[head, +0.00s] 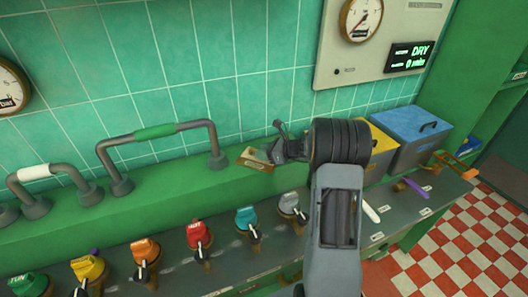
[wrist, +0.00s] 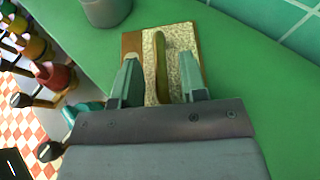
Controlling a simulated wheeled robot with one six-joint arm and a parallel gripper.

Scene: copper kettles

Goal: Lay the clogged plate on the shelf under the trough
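A small speckled plate with a brown edge (wrist: 181,38) lies on the green ledge; it also shows in the head view (head: 248,163). A long brass-coloured handle (wrist: 160,50) stands along its middle. I take it for the clogged plate. My gripper (wrist: 160,74) is over the plate, its fingers on either side of the handle with gaps to both sides. It is open and holds nothing. In the head view my gripper (head: 277,150) reaches left to the plate, and my arm hides part of the ledge. I cannot make out the trough or the shelf under it.
Pipe handles (head: 155,131) rise from the ledge at left. Several coloured valve knobs (head: 145,250) line the lower counter. A blue box (head: 415,135) and a yellow box (head: 381,142) stand to the right. A purple-handled tool (head: 413,187) lies on the counter.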

